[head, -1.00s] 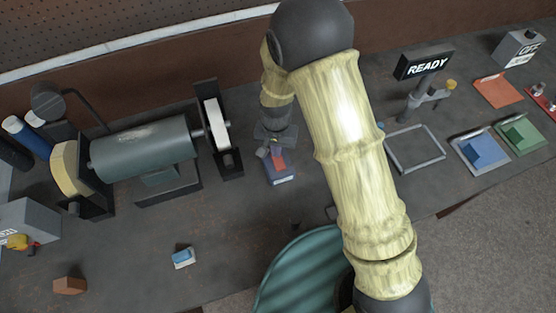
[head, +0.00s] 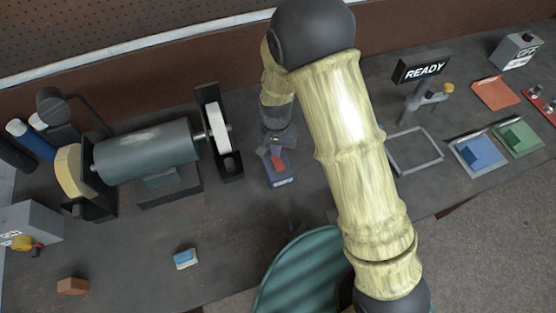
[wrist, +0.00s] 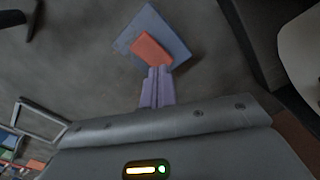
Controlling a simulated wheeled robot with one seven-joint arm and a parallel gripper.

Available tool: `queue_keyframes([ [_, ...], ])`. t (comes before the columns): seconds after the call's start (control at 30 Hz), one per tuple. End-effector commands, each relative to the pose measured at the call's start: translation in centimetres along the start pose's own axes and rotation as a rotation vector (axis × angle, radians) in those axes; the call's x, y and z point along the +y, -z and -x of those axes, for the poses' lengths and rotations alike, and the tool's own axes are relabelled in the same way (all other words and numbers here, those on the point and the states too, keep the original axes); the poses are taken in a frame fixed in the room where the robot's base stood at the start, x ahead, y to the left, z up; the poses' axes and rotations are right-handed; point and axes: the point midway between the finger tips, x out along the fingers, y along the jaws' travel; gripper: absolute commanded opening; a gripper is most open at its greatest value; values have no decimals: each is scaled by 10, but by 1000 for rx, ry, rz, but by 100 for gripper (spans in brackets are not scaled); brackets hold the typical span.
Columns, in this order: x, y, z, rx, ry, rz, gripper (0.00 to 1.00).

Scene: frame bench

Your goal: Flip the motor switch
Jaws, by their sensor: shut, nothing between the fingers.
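A small blue base with a red rocker-like block on it, which looks like the motor switch (head: 281,181), sits on the bench right of the motor (head: 148,150). In the wrist view the red block (wrist: 151,49) lies tilted across the blue plate (wrist: 166,22). My gripper (head: 276,151) is above the far end of this switch, pointing down. Its fingers (wrist: 158,70) are shut and empty, with their tips at the red block's edge; I cannot tell whether they touch it.
A wheel in a black frame (head: 231,166) stands close left of the switch. A grey box with a yellow knob (head: 32,228) is at far left. A READY sign (head: 423,70) and an empty square frame (head: 392,164) are on the right. The bench front is mostly clear.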

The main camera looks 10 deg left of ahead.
Motion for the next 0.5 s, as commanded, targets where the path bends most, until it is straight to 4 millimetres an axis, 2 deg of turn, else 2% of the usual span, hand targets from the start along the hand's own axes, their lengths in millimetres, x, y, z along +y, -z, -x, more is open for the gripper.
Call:
queue_keyframes([
  [0.5, 0, 0, 37, 1, 1, 0, 0],
])
